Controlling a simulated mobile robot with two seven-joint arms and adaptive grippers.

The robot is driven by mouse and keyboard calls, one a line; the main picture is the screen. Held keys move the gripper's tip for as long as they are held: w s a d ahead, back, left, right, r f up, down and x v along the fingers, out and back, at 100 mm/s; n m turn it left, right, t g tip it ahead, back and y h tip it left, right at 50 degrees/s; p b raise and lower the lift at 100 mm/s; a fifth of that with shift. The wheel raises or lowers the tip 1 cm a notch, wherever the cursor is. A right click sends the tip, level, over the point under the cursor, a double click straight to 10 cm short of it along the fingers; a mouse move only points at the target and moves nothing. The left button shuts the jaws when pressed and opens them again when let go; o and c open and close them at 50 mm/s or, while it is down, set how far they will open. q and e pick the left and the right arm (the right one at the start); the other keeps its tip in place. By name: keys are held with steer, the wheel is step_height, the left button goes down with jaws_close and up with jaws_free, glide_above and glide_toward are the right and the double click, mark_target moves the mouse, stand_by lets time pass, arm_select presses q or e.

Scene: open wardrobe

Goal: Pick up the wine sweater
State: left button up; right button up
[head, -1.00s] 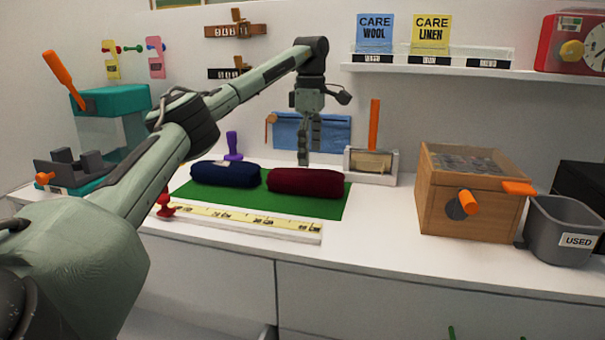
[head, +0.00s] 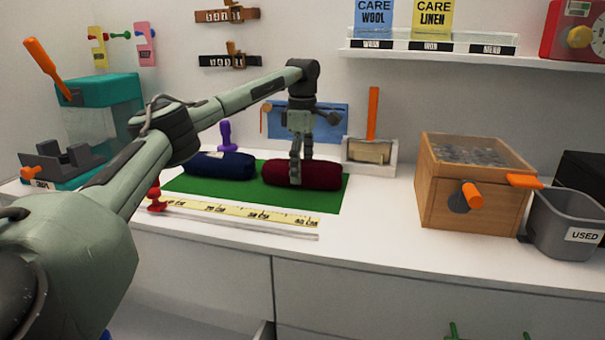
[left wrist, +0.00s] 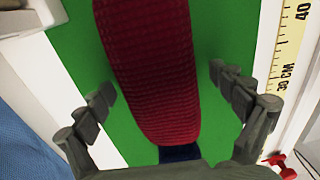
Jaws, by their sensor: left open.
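The wine sweater (head: 322,175) is a dark red rolled bundle lying on the green mat (head: 228,191), at its right part. My right gripper is not in view.
A yellow ruler strip (head: 235,215) with a red knob (head: 155,196) lies in front of the mat. A wooden box (head: 470,195) and a grey bin (head: 562,220) stand at right.

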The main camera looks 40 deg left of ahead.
arm_select(q)
steer(key=c, duration=1.3)
steer(key=shift+r, duration=0.1)
steer(key=shift+c, duration=0.3)
